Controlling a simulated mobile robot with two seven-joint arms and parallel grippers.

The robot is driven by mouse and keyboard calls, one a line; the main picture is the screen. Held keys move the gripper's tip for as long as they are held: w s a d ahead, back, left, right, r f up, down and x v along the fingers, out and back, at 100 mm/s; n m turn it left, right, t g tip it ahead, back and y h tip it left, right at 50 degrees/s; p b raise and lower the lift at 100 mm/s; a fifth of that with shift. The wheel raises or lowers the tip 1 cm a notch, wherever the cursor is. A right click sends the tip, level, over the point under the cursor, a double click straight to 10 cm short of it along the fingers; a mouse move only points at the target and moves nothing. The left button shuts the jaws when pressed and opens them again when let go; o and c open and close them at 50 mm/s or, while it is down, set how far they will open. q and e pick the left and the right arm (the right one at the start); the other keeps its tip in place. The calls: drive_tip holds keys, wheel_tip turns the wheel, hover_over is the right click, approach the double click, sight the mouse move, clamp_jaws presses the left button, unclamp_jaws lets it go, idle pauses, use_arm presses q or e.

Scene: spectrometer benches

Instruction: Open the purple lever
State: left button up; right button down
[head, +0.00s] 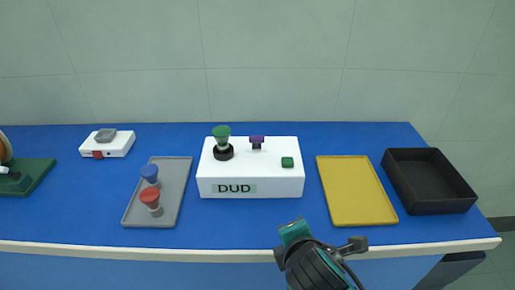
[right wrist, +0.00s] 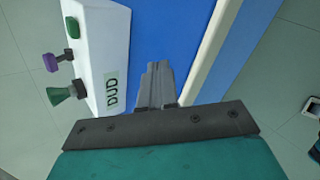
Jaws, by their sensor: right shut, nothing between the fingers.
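The purple lever (head: 257,139) stands on a short dark stem on top of the white box labelled DUD (head: 285,182), behind the label and right of centre. It also shows at the left edge of the right wrist view (right wrist: 50,62). My right gripper (right wrist: 158,72) is shut and empty over the blue bench, in front of the box and apart from the lever. In the head view its arm comes in from the bottom and its fingertips are hard to make out. My left gripper is not in view.
A green knob (head: 222,137) and a green button (head: 287,162) flank the lever on the box. A grey tray (head: 181,174) with blue and red knobs lies left. A yellow tray (head: 360,200) and a black bin (head: 437,205) lie right.

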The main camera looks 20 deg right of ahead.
drive_tip(key=w+a+r+n+t+h, duration=0.1)
drive_tip(key=w+a+r+n+t, duration=0.4)
drive_tip(key=n, duration=0.8)
drive_tip(key=shift+w+a+r+n, duration=0.25)
drive_tip(key=shift+w+r, duration=0.4)
drive_tip(key=shift+r, duration=1)
drive_tip(key=shift+w+d, duration=0.1)
drive_tip(key=shift+d, duration=0.05)
approach(259, 142)
wheel_tip(259, 142, down, 4)
drive_tip(key=w, duration=0.2)
drive_tip(key=w+d+r, duration=0.1)
drive_tip(key=w, duration=0.1)
drive_tip(key=shift+w+d+r, duration=0.2)
drive_tip(key=shift+w, duration=0.1)
drive_tip(key=shift+w+d+r, duration=0.1)
drive_tip(key=shift+w+r, duration=0.15)
drive_tip(key=shift+w, duration=0.2)
drive_tip(key=shift+w, duration=0.1)
